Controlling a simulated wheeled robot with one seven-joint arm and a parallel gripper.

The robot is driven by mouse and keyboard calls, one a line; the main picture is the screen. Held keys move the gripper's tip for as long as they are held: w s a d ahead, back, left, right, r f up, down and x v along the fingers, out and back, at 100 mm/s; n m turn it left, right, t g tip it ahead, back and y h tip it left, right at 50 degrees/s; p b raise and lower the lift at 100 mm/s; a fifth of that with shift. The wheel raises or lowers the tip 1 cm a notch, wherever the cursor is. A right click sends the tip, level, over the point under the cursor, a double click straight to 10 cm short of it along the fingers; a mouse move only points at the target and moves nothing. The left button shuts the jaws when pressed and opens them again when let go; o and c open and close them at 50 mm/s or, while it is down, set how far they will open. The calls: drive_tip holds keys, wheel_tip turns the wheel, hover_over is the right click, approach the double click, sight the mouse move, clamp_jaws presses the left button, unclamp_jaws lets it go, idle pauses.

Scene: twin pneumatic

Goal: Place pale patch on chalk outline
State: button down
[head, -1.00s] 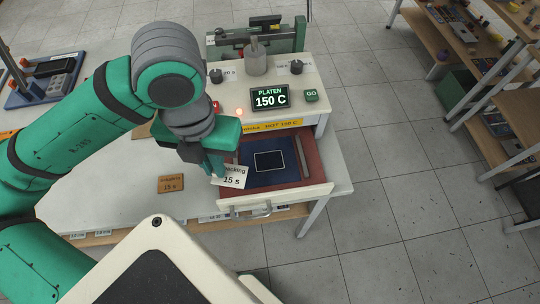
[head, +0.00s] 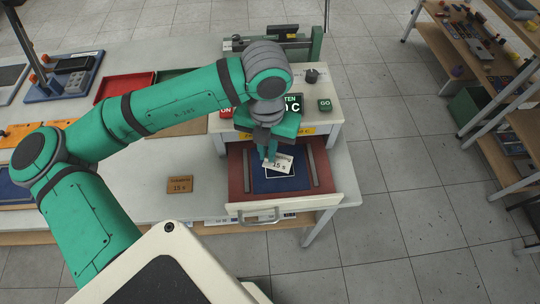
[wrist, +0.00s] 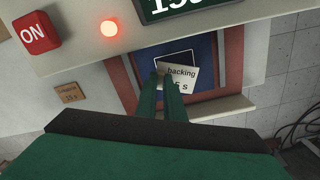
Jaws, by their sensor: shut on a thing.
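The chalk outline (head: 295,174) is a white rectangle on the dark blue cloth (head: 263,184) in the drawer. The patch covers much of the outline in the head view. In the wrist view the outline (wrist: 187,52) shows behind the patch. I cannot tell how high the patch is above the cloth.
The drawer (head: 318,204) has red sides and a white front with a handle. The press with its GO button (head: 324,104) stands behind it. A brown patch marked 15 s (head: 180,185) lies on the white bench to the left. Red tray (head: 122,87) stands farther back.

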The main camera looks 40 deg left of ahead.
sight(278, 160)
drive_tip(key=shift+w+f, duration=0.2)
drive_tip(key=shift+f, duration=0.05)
drive_tip(key=f, duration=0.3)
drive_tip(key=shift+w+f, duration=0.3)
drive_tip(key=shift+s, duration=0.1)
drive_tip(key=shift+s+f, duration=0.1)
drive_tip(key=c, duration=1.9)
unclamp_jaws()
drive_tip(key=shift+o, duration=0.2)
